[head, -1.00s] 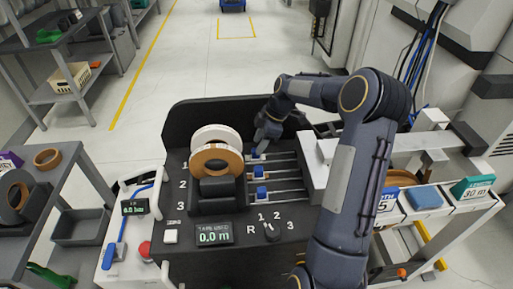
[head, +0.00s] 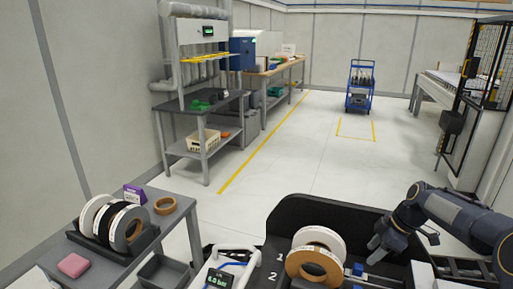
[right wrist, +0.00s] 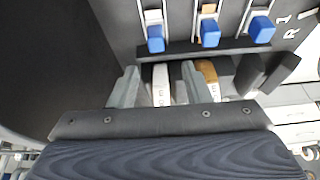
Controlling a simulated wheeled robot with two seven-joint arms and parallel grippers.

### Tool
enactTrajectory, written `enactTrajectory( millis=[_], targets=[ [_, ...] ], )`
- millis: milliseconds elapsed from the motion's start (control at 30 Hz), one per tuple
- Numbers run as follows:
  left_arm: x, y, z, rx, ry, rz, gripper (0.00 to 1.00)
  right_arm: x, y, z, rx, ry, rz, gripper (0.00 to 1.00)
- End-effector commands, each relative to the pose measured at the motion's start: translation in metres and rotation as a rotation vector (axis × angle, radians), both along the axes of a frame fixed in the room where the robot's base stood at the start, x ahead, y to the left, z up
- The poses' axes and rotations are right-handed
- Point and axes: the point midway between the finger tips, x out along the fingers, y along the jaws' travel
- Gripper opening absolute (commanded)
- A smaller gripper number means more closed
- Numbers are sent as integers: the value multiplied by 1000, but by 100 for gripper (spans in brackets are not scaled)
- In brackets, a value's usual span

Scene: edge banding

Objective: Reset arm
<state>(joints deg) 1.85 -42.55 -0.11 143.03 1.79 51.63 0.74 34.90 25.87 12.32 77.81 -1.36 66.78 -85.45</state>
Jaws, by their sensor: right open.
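My right gripper (head: 376,244) hangs over the dark feeder panel, just right of the white roll (head: 320,238) and the brown tape roll (head: 314,266). In the right wrist view its two fingers (right wrist: 162,84) are spread apart with nothing held. The white roll (right wrist: 161,86) shows between and beyond them, and the brown roll (right wrist: 207,72) shows beside the right finger. Several blue slider knobs (right wrist: 210,33) sit on metal rails ahead of the fingers; one blue knob (head: 357,269) shows near the gripper in the head view. My left gripper is in neither view.
A grey side table (head: 180,212) at left holds black and white rolls (head: 112,222), a brown ring (head: 165,205) and a pink block (head: 73,265). The feeder's raised dark back wall (head: 300,212) stands behind the rolls. The floor beyond is clear up to a blue cart (head: 360,86).

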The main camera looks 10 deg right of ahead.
Motion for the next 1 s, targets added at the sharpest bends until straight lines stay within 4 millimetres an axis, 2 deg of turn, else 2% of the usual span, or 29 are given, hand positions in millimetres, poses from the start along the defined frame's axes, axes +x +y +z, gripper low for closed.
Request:
enactTrajectory(
  millis=[167,300,433,600,700,833,1000],
  targets=[
    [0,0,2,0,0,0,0,-34,42,49,-9,14,-160,44],
    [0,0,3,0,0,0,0,-85,85,81,15,28,-370,44],
    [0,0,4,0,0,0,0,-136,119,95,72,35,-575,44],
    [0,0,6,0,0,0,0,-202,158,89,197,55,-827,44],
    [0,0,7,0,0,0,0,-232,175,79,275,74,-944,44],
    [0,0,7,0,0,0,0,-256,189,65,353,101,-1046,44],
    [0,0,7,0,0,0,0,-266,196,57,393,121,-1098,44]
  ],
)
